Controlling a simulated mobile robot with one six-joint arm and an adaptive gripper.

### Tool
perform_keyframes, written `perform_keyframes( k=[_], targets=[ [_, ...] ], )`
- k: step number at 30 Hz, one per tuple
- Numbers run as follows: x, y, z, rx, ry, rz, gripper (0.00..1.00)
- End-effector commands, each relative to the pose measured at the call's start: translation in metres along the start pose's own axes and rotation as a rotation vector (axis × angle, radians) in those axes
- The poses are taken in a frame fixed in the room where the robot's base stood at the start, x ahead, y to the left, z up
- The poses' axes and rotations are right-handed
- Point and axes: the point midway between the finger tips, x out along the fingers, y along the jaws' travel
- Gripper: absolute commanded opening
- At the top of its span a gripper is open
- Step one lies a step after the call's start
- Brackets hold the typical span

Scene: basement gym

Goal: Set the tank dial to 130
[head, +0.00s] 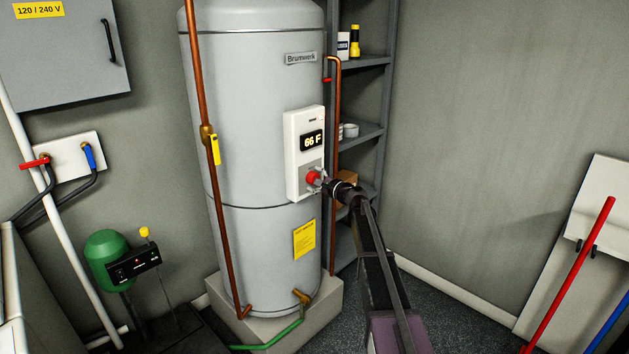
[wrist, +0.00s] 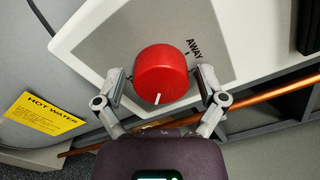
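The tank (head: 262,120) is a tall grey cylinder with a white control panel (head: 292,148) on its front. The panel's dark display (head: 312,141) reads 66 F. Below it is the red round dial (head: 313,178), which also shows large in the wrist view (wrist: 160,72). A white pointer mark on the dial is toward the bottom of the wrist view. The word AWAY (wrist: 194,48) is printed at the dial's upper right. My gripper (wrist: 161,76) is open, one finger on each side of the dial, with small gaps visible; I cannot tell whether anything touches.
A copper pipe (head: 204,120) with a yellow-handled valve runs down the tank's left. Another copper pipe (head: 335,110) and a dark shelf (head: 383,90) stand behind it on the right. A yellow label (head: 304,240) is lower on the tank.

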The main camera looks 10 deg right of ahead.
Motion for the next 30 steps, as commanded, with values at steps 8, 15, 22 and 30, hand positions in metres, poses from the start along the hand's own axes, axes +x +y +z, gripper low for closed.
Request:
perform_keyframes(
  k=[8, 15, 22, 30],
  targets=[
    [-0.001, 0.000, -0.001, -0.001, 0.002, 0.000, 1.00],
    [-0.005, 0.000, -0.001, -0.002, 0.003, 0.000, 1.00],
    [-0.023, 0.000, 0.000, -0.002, 0.004, -0.001, 1.00],
    [-0.064, 0.001, 0.001, -0.002, 0.004, -0.001, 1.00]
  ],
)
